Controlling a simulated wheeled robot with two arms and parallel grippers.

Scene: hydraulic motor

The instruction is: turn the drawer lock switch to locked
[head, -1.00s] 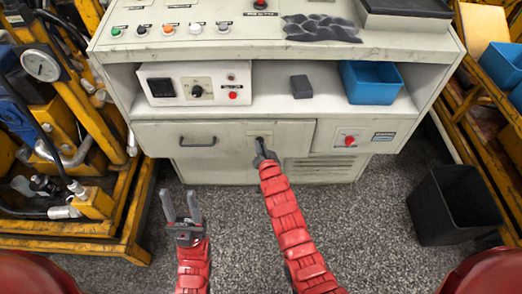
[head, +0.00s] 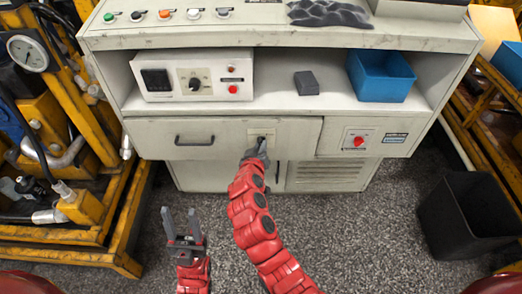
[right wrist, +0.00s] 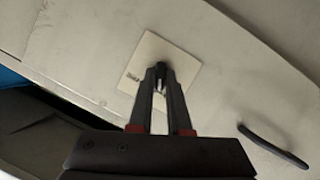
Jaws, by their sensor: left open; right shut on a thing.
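The drawer (head: 225,139) is a pale front panel in the grey cabinet, with a dark bar handle (head: 194,141) at its left. The lock switch (right wrist: 162,70) is a small dark knob on a light square plate (right wrist: 176,50), which also shows in the head view (head: 261,131). My right gripper (head: 259,147) is at the plate, its fingers (right wrist: 161,77) shut on the switch. The fingertips cover much of the switch, so its exact setting is hard to tell. My left gripper (head: 182,224) is open and empty, low in front of the cabinet over the floor.
Above the drawer, an open shelf holds a control box (head: 192,76), a dark block (head: 306,83) and a blue bin (head: 380,76). A red button (head: 358,142) sits right of the drawer. Yellow frames stand at both sides; a black bin (head: 466,216) is at right.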

